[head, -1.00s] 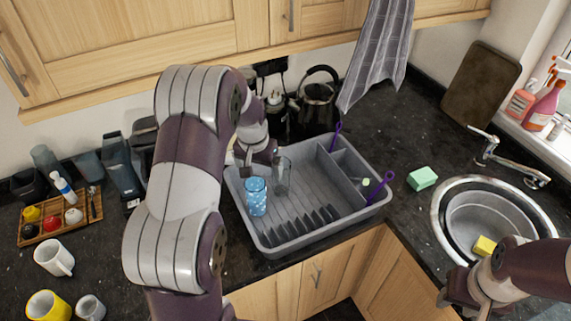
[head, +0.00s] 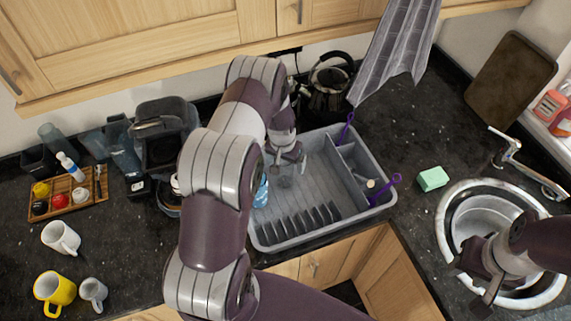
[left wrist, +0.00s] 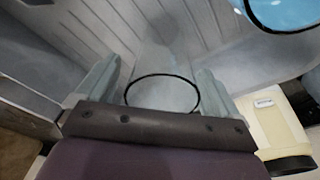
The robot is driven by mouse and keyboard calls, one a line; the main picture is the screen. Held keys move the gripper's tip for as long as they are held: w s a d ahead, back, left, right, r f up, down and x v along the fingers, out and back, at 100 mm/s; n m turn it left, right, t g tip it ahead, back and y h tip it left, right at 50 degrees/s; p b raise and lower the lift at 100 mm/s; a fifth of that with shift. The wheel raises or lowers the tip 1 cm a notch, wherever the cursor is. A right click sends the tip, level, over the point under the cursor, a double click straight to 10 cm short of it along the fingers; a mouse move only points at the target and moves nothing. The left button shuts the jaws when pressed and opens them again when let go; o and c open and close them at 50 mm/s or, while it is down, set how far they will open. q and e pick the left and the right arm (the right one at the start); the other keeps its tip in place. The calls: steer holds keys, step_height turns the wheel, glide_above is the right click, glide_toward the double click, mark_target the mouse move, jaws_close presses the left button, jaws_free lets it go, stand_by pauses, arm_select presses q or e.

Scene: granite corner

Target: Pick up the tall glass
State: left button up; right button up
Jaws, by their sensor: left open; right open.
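The tall glass is clear and hard to make out. In the left wrist view the glass (left wrist: 163,92) shows as a dark-edged round rim between the fingers of my left gripper (left wrist: 157,88). The fingers are apart, one on each side of it; I cannot tell whether they touch it. In the head view my left gripper (head: 290,158) is over the back left of the grey dish rack (head: 345,217), at the glass (head: 287,178), which is mostly hidden. My right gripper (head: 476,281) is open and empty over the sink's left edge.
A blue cup (head: 261,192), partly hidden by my left arm, stands in the rack close to the glass; it also shows in the left wrist view (left wrist: 290,12). Purple-handled utensils (head: 385,188) stand in the rack's right compartments. A kettle (head: 331,88) is behind. Mugs (head: 61,238) stand far left.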

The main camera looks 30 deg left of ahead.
arm_select(q)
steer(key=shift+f, duration=0.35)
steer(key=shift+s, duration=0.3)
steer(key=shift+w, duration=0.1)
steer(key=c, duration=1.2)
